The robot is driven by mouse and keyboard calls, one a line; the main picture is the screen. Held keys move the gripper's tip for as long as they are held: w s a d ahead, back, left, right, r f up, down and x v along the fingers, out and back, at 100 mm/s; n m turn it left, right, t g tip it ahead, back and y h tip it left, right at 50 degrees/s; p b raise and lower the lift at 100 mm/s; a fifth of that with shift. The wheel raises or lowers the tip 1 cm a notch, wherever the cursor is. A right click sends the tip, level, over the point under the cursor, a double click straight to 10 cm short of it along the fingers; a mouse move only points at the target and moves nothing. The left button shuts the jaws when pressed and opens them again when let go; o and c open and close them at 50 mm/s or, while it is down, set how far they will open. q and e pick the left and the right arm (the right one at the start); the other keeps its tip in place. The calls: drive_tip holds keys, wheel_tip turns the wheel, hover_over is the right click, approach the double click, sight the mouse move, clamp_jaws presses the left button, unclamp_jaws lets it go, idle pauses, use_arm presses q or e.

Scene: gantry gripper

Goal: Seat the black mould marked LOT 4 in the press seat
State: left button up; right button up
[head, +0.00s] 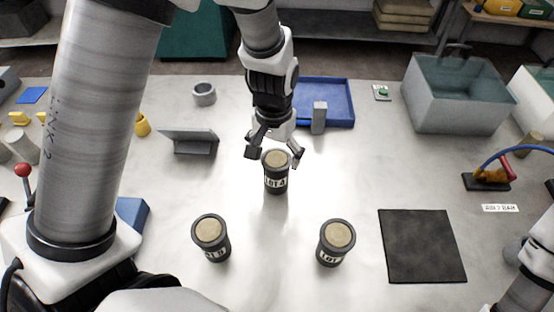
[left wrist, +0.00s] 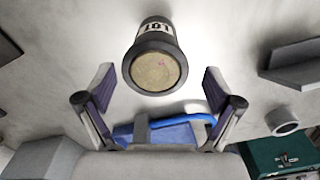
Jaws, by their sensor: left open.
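The black mould marked LOT 4 (head: 276,183) stands upright on the pale table, with a tan top. My left gripper (head: 273,157) is open just above and behind it, with the fingers spread to either side of its top. In the left wrist view the mould (left wrist: 155,68) lies ahead of the spread fingers (left wrist: 160,88), and nothing is held. Two similar moulds stand nearer, one left (head: 211,240) and one right (head: 336,244); their labels are only partly readable. I cannot tell which thing is the press seat. My right gripper is out of view.
A blue tray (head: 340,121) with a grey block (head: 319,117) lies behind the gripper. A grey angled piece (head: 190,142) and grey ring (head: 204,94) are left of it. A black mat (head: 422,246) lies at right, a grey bin (head: 458,100) behind. Table between the moulds is clear.

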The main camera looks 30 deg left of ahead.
sight(276, 181)
use_arm(q)
drive_tip(key=shift+s+d+f+p, duration=0.2)
drive_tip(key=shift+s+f+p, duration=0.05)
drive_tip(key=shift+f, duration=0.2)
drive_tip(key=shift+s+d+f+p, duration=0.2)
drive_tip(key=shift+f, duration=0.2)
drive_tip(key=f, duration=0.1)
drive_tip(key=w+f, duration=0.1)
drive_tip(key=f, duration=0.2)
drive_tip(key=shift+w+a, duration=0.2)
drive_tip(key=shift+a, duration=0.1)
drive_tip(key=shift+s+d+r, duration=0.1)
drive_tip(key=shift+s+r, duration=0.05)
drive_tip(key=shift+c, duration=0.4)
drive_tip(key=shift+s+r, duration=0.1)
drive_tip(key=shift+s, duration=0.1)
drive_tip(key=c, duration=1.2)
drive_tip(key=shift+o, duration=0.2)
